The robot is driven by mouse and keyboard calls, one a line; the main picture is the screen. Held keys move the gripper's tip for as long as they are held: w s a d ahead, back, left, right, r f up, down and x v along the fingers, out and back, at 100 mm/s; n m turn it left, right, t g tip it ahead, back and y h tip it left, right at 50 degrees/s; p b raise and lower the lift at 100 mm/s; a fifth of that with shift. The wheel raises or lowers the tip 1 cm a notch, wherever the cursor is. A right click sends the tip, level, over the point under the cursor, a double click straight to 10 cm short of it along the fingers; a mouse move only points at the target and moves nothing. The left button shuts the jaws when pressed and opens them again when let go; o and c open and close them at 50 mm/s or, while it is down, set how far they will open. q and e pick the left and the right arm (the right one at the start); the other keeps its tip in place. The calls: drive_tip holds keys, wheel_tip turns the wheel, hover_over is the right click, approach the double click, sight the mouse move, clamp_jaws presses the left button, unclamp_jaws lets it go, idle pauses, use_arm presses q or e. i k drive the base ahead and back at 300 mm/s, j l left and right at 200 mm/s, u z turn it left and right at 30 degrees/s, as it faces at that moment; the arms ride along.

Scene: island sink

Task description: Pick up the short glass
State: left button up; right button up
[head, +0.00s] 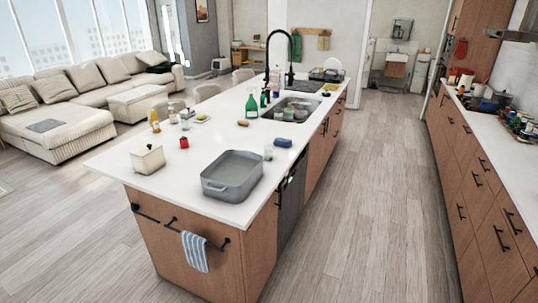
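A small clear glass (268,152) stands on the white island counter (212,140), between the grey roasting pan (213,187) and a blue item (283,142). Another small glass-like item (185,125) stands farther left, near an orange-yellow bottle (155,121). Both are small and faint, so I cannot tell for certain which one is the short glass. Neither of my grippers is in view, and nothing in view is held.
A cream lidded box (147,159) and a small red item (184,143) sit left of the pan. A green spray bottle (251,106) stands by the sink (290,108) with its tall black faucet (268,65). A striped towel (195,252) hangs at the island's end. The aisle floor (355,190) is clear.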

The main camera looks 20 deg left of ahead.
sight(269, 153)
drive_tip(key=i+u, duration=0.1)
drive_tip(key=u, duration=0.55)
drive_tip(key=i+l+u, duration=0.2)
drive_tip(key=i+u, duration=0.15)
drive_tip(key=i+l+u, duration=0.65)
drive_tip(key=k+l, duration=0.05)
